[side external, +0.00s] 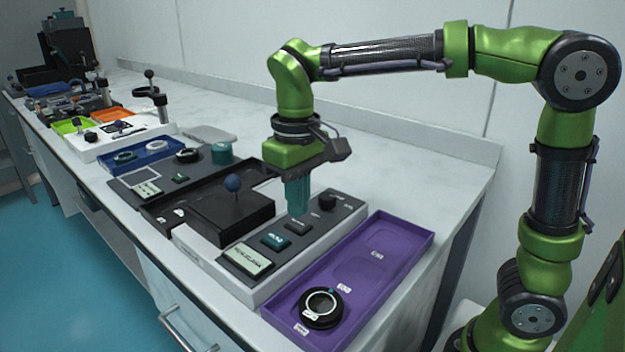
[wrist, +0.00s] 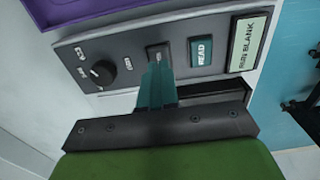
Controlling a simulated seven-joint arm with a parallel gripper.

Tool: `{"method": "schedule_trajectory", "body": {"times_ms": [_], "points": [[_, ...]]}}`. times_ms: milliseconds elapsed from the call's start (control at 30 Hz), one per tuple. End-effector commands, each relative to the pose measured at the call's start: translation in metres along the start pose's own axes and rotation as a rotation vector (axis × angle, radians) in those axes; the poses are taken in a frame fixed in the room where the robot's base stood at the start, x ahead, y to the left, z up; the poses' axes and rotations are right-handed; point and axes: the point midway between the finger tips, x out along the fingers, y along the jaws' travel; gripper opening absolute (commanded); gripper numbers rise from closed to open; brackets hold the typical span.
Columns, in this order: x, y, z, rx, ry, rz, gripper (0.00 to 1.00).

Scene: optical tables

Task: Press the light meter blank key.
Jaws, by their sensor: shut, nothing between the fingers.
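The light meter (side external: 312,238) is a pale box with a dark sloping panel, also in the wrist view (wrist: 130,52). Its display (side external: 247,259) reads "RUN BLANK" in the wrist view (wrist: 247,43). Beside it are a teal READ key (side external: 275,241), a dark grey key (side external: 297,227) and a black knob (side external: 327,202). The grey key's label is partly hidden in the wrist view (wrist: 158,52). My gripper (side external: 297,212) is shut and empty, its teal fingers pointing down at the grey key. The fingertips (wrist: 157,68) lie at its near edge; I cannot tell whether they touch.
A purple tray (side external: 385,275) with a black ring piece (side external: 321,308) lies to the right. A black unit with a blue ball-topped stem (side external: 232,184) stands close on the left. Further left are another panel (side external: 146,188) and a blue tray (side external: 135,168).

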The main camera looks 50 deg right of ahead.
Motion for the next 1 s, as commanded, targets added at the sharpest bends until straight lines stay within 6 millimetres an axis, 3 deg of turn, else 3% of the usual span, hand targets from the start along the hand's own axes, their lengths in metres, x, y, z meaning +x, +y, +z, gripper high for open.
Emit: {"method": "schedule_trajectory", "body": {"times_ms": [1000], "points": [[0.013,0.0,0.0,-0.001,-0.002,0.001,0.0]]}}
